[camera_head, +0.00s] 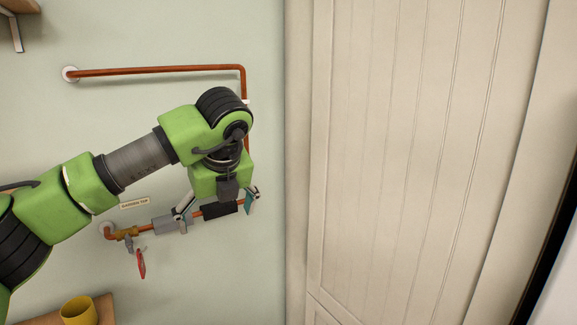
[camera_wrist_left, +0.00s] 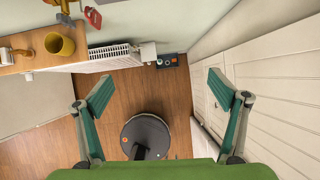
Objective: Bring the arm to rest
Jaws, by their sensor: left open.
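My left arm reaches in from the left in the head view, bent at a green joint, with its wrist hanging in front of the wall. My left gripper (camera_head: 217,207) is open, its two fingers spread on either side of the lower pipe's line. In the left wrist view the gripper (camera_wrist_left: 161,92) shows open, with nothing between its green-padded fingertips. The camera looks down past them to the wooden floor. Whether a finger touches the pipework cannot be told. My right gripper is in neither view.
A copper pipe (camera_head: 160,70) runs along the wall and bends down behind my wrist. A brass valve (camera_head: 127,233) has a red handle (camera_head: 141,263). A yellow mug (camera_head: 78,310) stands on a wooden shelf. A radiator (camera_wrist_left: 112,56) is below. A panelled door (camera_head: 420,150) stands right.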

